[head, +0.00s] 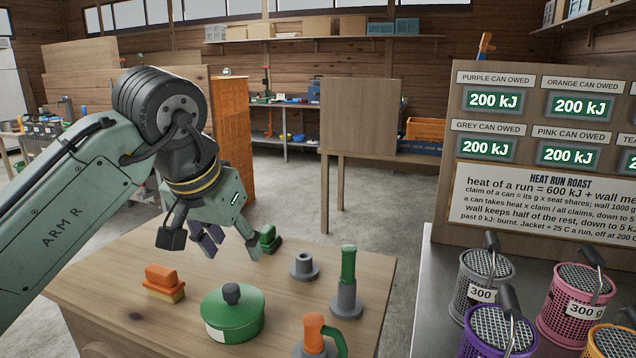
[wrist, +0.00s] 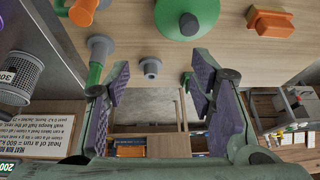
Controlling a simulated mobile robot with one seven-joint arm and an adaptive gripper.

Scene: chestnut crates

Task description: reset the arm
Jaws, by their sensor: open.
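My arm reaches in from the left in the head view, with my gripper (head: 207,246) hanging over the back part of the wooden table (head: 120,262). In the wrist view my gripper (wrist: 160,92) has its two purple-padded fingers spread wide apart, with nothing held between them. A small grey flanged socket (head: 304,267) stands on the table to the right of the gripper in the head view; in the wrist view it shows between the fingers, clearly beyond them. A small green object (head: 269,238) lies near the right fingertip in the head view; I cannot tell whether they touch.
On the table are a green lidded pot (head: 232,315), an orange brush (head: 164,281), a green-handled grey piece (head: 347,285) and an orange-and-green piece (head: 316,335). Several mesh cans (head: 486,275) and a sign board (head: 536,150) stand on the right. A wooden panel (head: 360,117) stands behind.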

